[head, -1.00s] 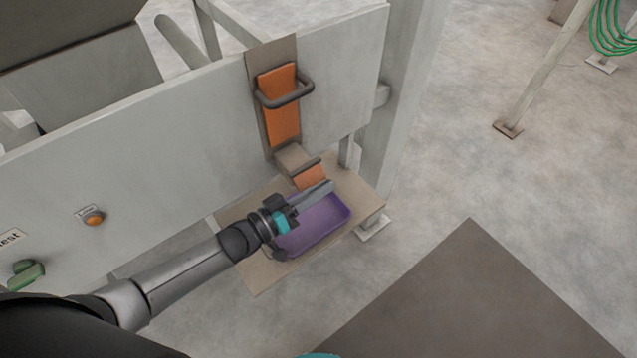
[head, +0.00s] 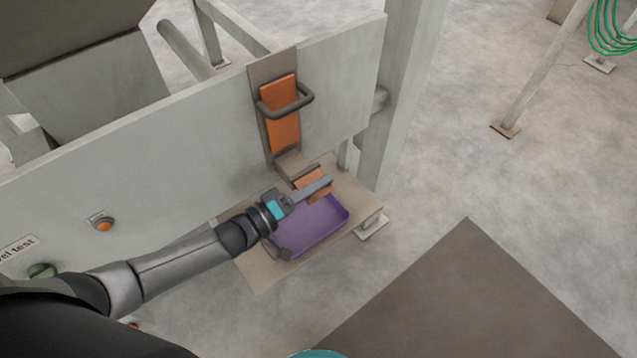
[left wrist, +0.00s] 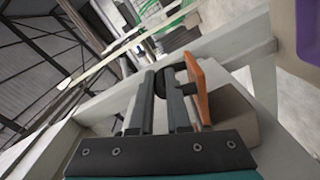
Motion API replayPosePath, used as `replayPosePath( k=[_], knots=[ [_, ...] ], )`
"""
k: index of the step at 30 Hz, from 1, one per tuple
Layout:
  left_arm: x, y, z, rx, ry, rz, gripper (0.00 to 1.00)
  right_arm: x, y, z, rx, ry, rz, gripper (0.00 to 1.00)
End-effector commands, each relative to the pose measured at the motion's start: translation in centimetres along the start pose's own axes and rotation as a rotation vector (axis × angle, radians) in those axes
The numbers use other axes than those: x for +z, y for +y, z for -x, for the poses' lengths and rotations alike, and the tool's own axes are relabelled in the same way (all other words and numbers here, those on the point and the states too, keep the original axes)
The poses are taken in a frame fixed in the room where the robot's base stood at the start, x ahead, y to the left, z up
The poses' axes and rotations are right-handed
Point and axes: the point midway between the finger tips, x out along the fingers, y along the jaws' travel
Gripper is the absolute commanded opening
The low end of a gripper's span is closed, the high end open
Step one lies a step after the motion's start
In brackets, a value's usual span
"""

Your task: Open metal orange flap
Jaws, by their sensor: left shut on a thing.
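The small orange metal flap (head: 312,183) is at the mouth of the grey chute (head: 292,166), above the purple bin. In the left wrist view the flap (left wrist: 197,88) stands just right of my fingers, with a dark handle (left wrist: 186,88) on its face. My left gripper (head: 322,184) reaches in from the left and is shut on this handle; its fingers (left wrist: 160,85) hide part of it. The flap looks tilted outward from the chute. My right gripper is not in view.
A purple bin (head: 322,227) sits on a tan platform (head: 262,277) under the chute. An orange button (head: 104,225) is at left.

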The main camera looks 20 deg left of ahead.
Motion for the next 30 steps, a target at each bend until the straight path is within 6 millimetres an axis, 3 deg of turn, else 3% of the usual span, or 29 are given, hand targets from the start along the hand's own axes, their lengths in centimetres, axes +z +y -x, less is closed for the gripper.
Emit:
replayPosePath(
  k=[10,11,14,26,30],
  knots=[
    [0.0,0.0,0.0,-0.001,0.0,0.0,0.0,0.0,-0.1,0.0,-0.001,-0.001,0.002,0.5],
    [0.0,0.0,0.0,-0.001,0.0,0.0,0.17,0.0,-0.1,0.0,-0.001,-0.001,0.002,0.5],
    [0.0,0.0,0.0,0.0,0.0,0.0,0.27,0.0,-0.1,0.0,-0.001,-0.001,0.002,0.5],
    [0.0,0.0,0.1,0.0,0.0,0.0,0.27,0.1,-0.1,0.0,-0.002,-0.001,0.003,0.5],
    [0.0,-0.1,1.2,-0.003,-0.001,0.001,0.27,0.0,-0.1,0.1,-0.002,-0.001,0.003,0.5]
  ],
)
